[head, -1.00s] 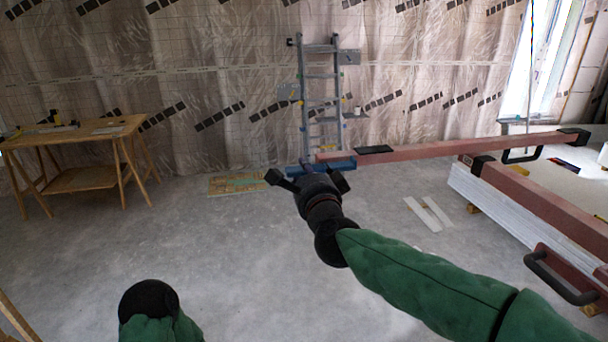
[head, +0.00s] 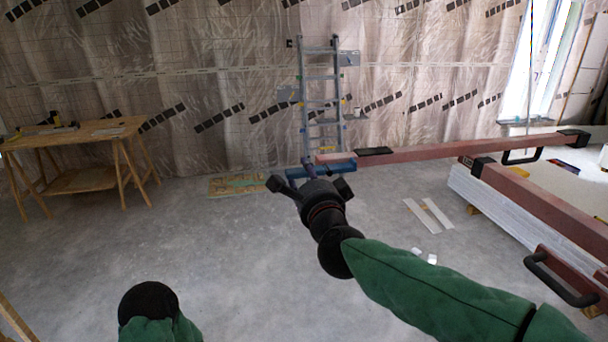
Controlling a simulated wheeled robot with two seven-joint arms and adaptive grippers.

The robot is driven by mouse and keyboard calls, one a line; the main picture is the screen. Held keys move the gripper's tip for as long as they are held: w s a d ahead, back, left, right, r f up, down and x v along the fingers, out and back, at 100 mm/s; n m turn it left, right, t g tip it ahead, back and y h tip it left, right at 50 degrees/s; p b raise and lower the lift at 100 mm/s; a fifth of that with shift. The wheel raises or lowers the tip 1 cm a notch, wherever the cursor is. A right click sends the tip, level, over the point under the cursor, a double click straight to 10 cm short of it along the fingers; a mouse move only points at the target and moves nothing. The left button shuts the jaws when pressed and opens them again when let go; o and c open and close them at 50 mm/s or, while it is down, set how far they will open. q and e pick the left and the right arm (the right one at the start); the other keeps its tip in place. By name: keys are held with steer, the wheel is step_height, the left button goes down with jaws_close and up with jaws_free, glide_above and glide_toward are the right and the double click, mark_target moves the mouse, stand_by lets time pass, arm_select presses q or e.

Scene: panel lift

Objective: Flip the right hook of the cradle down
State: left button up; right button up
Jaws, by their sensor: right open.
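The cradle is a red frame; one long beam (head: 450,149) reaches left from the white panel stack, and a nearer beam (head: 545,203) has black end caps and black handles. At the long beam's left end is a blue part (head: 340,165), with a narrow upright piece (head: 309,169) beside it; I cannot tell for sure which is the right hook or how it is turned. My right gripper (head: 309,185) is open and empty, just below and in front of this end in the picture. Contact cannot be told.
The white panel stack (head: 480,196) fills the right side. White strips (head: 428,214) lie on the floor. A ladder (head: 320,95) leans at the back wall. A wooden trestle table (head: 95,139) stands at left.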

steer(key=v, duration=1)
steer(key=shift+s, duration=0.1)
